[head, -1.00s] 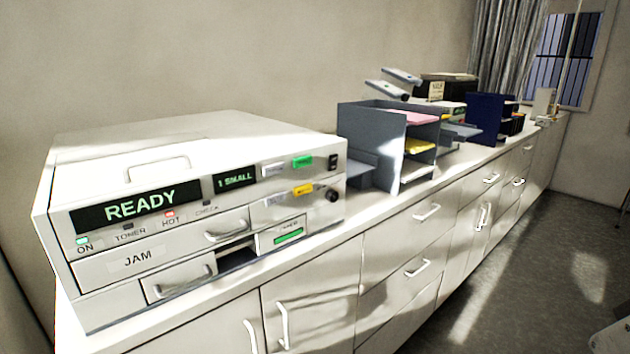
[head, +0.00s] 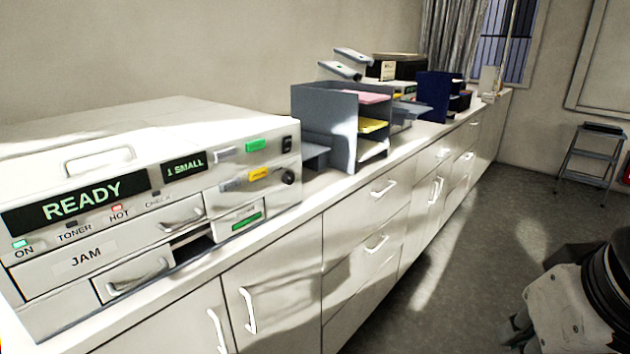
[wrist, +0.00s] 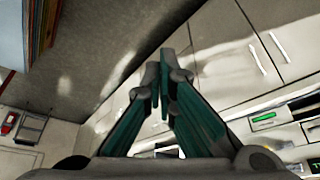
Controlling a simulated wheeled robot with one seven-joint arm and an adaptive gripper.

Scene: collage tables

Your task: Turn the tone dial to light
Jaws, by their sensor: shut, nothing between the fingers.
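A white copier (head: 130,207) stands on the near end of the counter, its display showing READY and its small display showing 1 SMALL. A round black dial (head: 288,176) sits at the right end of its front panel, right of a yellow button (head: 259,174). Its marks and setting are too small to read. In the wrist view my gripper (wrist: 164,74) is shut and empty, with the cabinet fronts and floor beyond it, apart from the copier. Part of the copier's front (wrist: 283,118) shows at that view's lower right; the dial cannot be made out there.
A grey paper tray stand (head: 342,125) is right of the copier, with a dark blue organiser (head: 434,97) farther along the counter (head: 300,212). A step stool (head: 590,155) stands by the far wall. The floor (head: 450,250) beside the cabinets is open.

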